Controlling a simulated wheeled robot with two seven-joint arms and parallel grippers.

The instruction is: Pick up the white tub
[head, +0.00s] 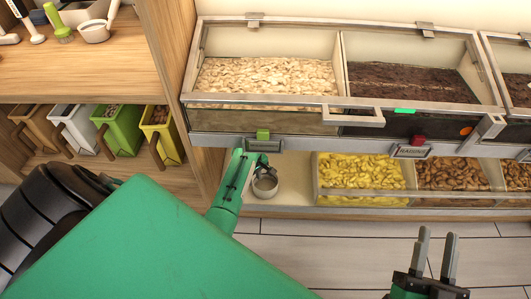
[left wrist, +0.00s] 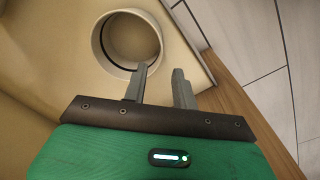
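The white tub (head: 265,186) is a small round open container, upright in the lower bay of the display rack. In the left wrist view the tub (left wrist: 128,40) shows from above and looks empty. My right gripper (head: 437,246) is open and empty over the floor.
Upper bins hold pale flakes (head: 265,75) and dark brown contents (head: 410,82); the rack's front rail (head: 330,147) runs above the tub. Yellow pieces (head: 360,171) and brown nuts (head: 452,175) lie right of it. A wooden shelf (head: 75,80) with scoops stands left. The tiled floor (head: 330,250) is clear.

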